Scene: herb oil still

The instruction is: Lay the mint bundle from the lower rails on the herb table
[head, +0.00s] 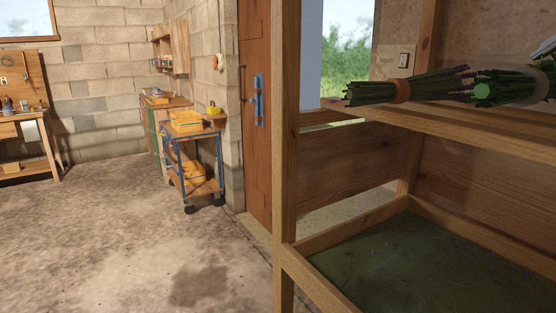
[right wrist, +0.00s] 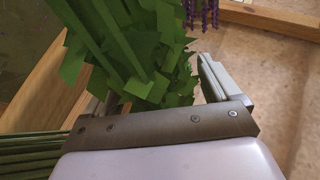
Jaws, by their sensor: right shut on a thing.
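In the right wrist view, my right gripper (right wrist: 158,90) is shut on a leafy green bundle, the mint bundle (right wrist: 120,45). Its leaves spread between and beyond the two fingers, and thin green stems show at the lower left. I cannot tell which surface is the herb table.
Below the rails is a wood-edged dark green panel (head: 430,260). A rack post (head: 286,130) stands at its left. A blue-framed cart (head: 190,160) and a workbench (head: 30,125) stand farther back. The floor (head: 110,230) at left is clear. Purple flowers (right wrist: 205,12) show near the mint.

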